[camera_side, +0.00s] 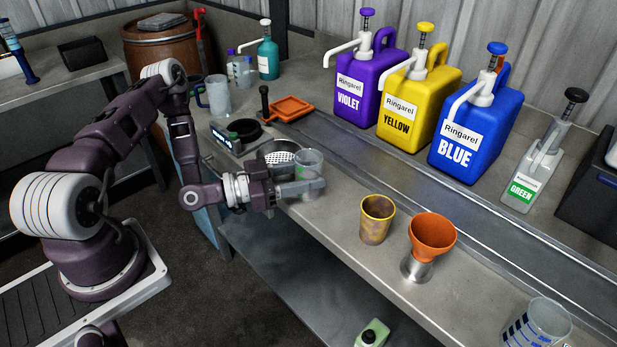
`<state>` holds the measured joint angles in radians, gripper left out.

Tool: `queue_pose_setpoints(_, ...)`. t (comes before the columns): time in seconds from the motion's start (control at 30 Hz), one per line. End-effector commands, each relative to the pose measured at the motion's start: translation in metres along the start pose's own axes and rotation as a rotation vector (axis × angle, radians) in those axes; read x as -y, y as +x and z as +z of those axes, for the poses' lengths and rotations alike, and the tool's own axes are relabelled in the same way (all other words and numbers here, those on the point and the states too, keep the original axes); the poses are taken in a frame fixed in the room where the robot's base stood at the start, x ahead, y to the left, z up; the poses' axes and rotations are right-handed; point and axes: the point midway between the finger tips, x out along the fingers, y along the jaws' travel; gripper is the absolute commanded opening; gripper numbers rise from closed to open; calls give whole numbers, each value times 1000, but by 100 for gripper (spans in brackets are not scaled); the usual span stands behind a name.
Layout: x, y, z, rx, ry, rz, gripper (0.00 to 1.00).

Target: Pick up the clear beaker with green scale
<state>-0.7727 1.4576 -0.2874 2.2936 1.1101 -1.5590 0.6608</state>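The clear beaker (309,161) has a greenish tint and stands at the near edge of the bench, left of centre. I take it for the one with the green scale, though its markings are too small to read. My gripper (312,187) reaches in from the left, low on the beaker. One finger passes in front of the beaker and hides part of its lower half. The other finger is hard to make out, so I cannot tell whether the fingers are closed on the glass.
Right of the beaker stand a stained yellow cup (376,222), an orange funnel (432,236) on a metal holder and a blue-marked clear beaker (537,326). Violet (368,85), yellow (420,105) and blue (474,125) dispensers line the back.

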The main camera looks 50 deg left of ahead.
Motion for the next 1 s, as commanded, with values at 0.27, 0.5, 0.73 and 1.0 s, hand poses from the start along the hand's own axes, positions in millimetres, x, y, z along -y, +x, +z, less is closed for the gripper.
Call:
queue_pose_setpoints(0.27,0,0,-1,0,1,0,6)
queue_pose_setpoints(0.5,1,0,-41,-3,3,0,6)
queue_pose_setpoints(0.73,3,-2,-88,-2,4,0,6)
queue_pose_setpoints(1.0,13,-16,-77,-6,0,24,6)
